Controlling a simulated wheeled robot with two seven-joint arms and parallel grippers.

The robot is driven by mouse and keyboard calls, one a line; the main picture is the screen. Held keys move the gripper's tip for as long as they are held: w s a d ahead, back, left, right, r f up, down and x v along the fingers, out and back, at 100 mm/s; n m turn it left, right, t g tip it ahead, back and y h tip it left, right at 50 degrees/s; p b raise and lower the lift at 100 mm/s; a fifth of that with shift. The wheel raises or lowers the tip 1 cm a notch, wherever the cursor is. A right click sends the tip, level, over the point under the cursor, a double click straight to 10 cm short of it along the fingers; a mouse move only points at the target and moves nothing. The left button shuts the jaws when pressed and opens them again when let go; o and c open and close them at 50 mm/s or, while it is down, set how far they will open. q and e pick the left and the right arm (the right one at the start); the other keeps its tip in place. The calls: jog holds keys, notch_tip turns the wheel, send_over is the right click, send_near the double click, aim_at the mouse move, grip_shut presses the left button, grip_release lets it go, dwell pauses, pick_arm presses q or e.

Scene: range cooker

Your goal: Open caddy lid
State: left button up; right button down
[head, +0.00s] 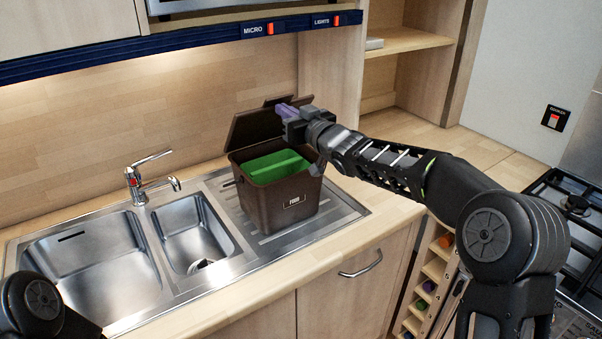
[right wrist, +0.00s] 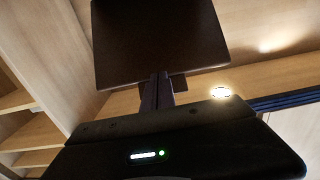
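The brown food caddy (head: 285,208) stands upright on the sink's drainer, with a green liner (head: 272,166) showing inside. Its lid (head: 254,129) is raised and leans up at the back, leaving the top open. My right gripper (head: 283,108) is above the caddy at the lid's upper right edge. In the right wrist view the lid (right wrist: 158,42) is a dark panel just beyond the fingers (right wrist: 157,90), which are together; I see nothing clearly held between them. Whether they touch the lid is hard to tell. My left gripper is out of view.
A steel sink (head: 95,265) with two bowls and a tap (head: 135,187) lies left of the caddy. A hob (head: 575,205) is at the right. Wooden shelves (head: 405,40) and a blue switch rail (head: 150,44) are behind and above. The worktop right of the caddy is clear.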

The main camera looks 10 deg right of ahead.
aim_at(280, 99)
jog(key=shift+w+a+r+p, duration=0.2)
jog(key=shift+w+r+p, duration=0.15)
jog(key=shift+w+p, duration=0.2)
jog(key=shift+w+a+r+p, duration=0.2)
jog(key=shift+w+r+p, duration=0.15)
jog(key=shift+p, duration=0.2)
jog(key=shift+w, duration=0.1)
jog(key=shift+w+a+r+p, duration=0.3)
jog(key=shift+w+r+p, duration=0.1)
jog(key=shift+w+p, duration=0.3)
jog(key=shift+w+a+r+p, duration=0.1)
jog(key=shift+w+a+p, duration=0.05)
jog(key=shift+w+p, duration=0.2)
